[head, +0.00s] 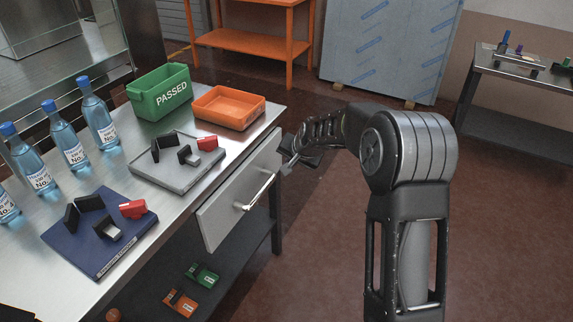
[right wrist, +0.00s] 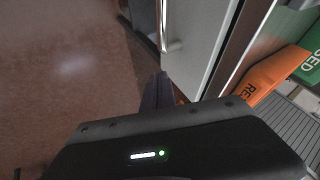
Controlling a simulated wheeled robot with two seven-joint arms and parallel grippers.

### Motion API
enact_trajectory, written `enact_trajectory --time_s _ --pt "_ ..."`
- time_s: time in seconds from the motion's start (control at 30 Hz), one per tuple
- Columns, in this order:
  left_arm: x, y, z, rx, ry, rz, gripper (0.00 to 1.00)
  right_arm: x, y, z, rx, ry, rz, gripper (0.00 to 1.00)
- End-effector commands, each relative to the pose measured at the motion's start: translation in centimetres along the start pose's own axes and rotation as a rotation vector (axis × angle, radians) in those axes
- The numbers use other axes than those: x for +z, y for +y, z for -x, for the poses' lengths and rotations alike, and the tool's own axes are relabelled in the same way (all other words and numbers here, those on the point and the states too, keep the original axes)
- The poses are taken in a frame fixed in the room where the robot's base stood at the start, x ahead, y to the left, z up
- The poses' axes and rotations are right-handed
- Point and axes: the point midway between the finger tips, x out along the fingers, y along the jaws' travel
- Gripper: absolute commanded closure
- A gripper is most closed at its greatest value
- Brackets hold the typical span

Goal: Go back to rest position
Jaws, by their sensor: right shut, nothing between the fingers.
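My right arm reaches in from the lower right of the head view and bends over toward the table. Its gripper (head: 289,161) is beside the right end of the white drawer front (head: 225,205), a little above the floor side of the table edge. The fingers are shut and empty, apart from the metal drawer handle (head: 258,194). In the right wrist view, the dark fingers (right wrist: 160,92) point toward the drawer front, and the handle (right wrist: 172,47) shows just beyond them.
A lower shelf (head: 235,255) lies beneath. The floor (head: 500,220) at right is open.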

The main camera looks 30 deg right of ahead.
Motion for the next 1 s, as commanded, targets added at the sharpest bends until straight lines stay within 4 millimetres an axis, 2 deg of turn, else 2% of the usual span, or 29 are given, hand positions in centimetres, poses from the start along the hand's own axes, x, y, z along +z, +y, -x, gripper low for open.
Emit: enact_trajectory --time_s 0.57,0.7,0.73,0.77,0.87,0.97,1.0 --pt "0.0 0.0 0.0 0.000 0.000 0.000 0.00 0.0 0.1 0.2 0.001 0.000 0.003 1.00" --pt "0.0 0.0 0.0 0.000 0.000 0.000 0.00 -0.7 -0.1 0.1 -0.012 0.044 0.060 1.00" --pt "0.0 0.0 0.0 0.000 0.000 0.000 0.00 -0.3 -0.1 -0.1 -0.015 0.052 0.085 1.00" --pt "0.0 0.0 0.0 0.000 0.000 0.000 0.00 0.6 -0.1 -0.6 -0.019 0.054 0.115 1.00" --pt "0.0 0.0 0.1 0.000 0.000 0.000 0.00 5.0 0.1 -2.4 -0.025 0.027 0.211 1.00" --pt "0.0 0.1 0.3 0.000 0.000 0.001 0.00 11.3 1.3 -4.4 -0.024 -0.034 0.309 1.00" --pt "0.0 0.1 0.3 0.000 0.000 0.001 0.00 14.3 2.0 -5.0 -0.025 -0.066 0.348 1.00"
